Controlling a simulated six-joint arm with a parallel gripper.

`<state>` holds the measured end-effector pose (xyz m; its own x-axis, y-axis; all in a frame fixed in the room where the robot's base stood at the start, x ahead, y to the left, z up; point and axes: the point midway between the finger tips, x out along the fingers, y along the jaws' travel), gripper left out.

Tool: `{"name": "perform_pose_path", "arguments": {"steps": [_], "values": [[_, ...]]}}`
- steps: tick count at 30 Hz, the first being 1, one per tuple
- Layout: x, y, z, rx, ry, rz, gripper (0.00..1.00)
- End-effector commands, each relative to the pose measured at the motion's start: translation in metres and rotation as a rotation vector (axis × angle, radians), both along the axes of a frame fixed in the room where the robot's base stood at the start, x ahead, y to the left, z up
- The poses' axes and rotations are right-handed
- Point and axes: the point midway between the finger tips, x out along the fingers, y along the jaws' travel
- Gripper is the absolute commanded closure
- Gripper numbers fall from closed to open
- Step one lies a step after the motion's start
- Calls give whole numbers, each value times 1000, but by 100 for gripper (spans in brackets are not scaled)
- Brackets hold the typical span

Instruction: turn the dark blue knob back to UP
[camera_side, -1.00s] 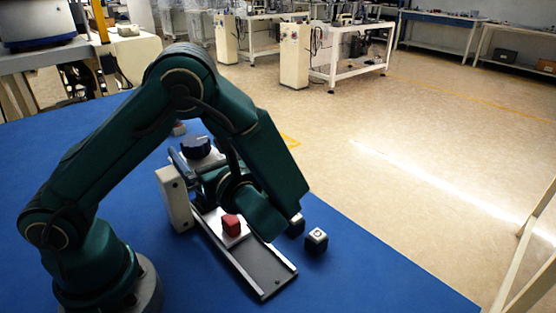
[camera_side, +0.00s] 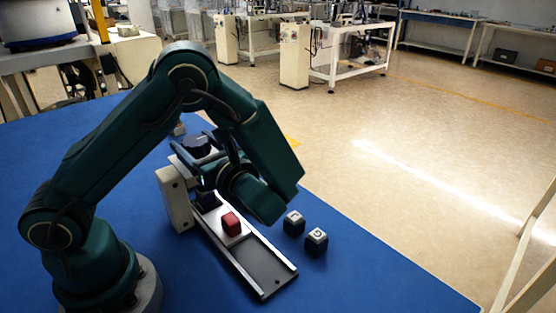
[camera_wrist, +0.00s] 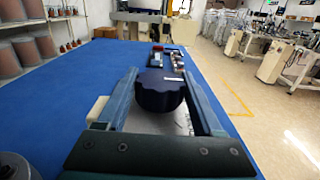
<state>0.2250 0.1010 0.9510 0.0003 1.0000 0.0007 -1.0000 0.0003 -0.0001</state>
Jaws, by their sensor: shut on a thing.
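The dark blue knob (camera_wrist: 160,92) is a round, scalloped cap in the middle of the wrist view. A white pointer line on its top runs toward the right of that picture. My gripper (camera_wrist: 160,74) has one finger on each side of the knob and is shut on it. In the side view the knob (camera_side: 198,146) shows behind my wrist, on top of the feeder unit. My wrist hides much of the unit below it. I cannot read any UP mark.
A red block (camera_side: 231,223) sits on the grey track (camera_side: 264,264) in front of the unit. A white post (camera_side: 174,198) stands left of it. Two dark cubes with light tops, one nearer (camera_side: 316,241) and one farther (camera_side: 293,223), stand right of the track. The blue table is clear at front right.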

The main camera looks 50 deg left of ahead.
Motion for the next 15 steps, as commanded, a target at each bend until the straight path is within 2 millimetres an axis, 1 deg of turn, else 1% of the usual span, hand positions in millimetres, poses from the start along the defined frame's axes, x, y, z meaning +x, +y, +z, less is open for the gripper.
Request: {"name": "perform_pose_path", "arguments": {"steps": [9, 15], "values": [[1, 0, 0, 0, -5, 248, 87], [0, 0, 0, 0, -3, 330, 87]]}}
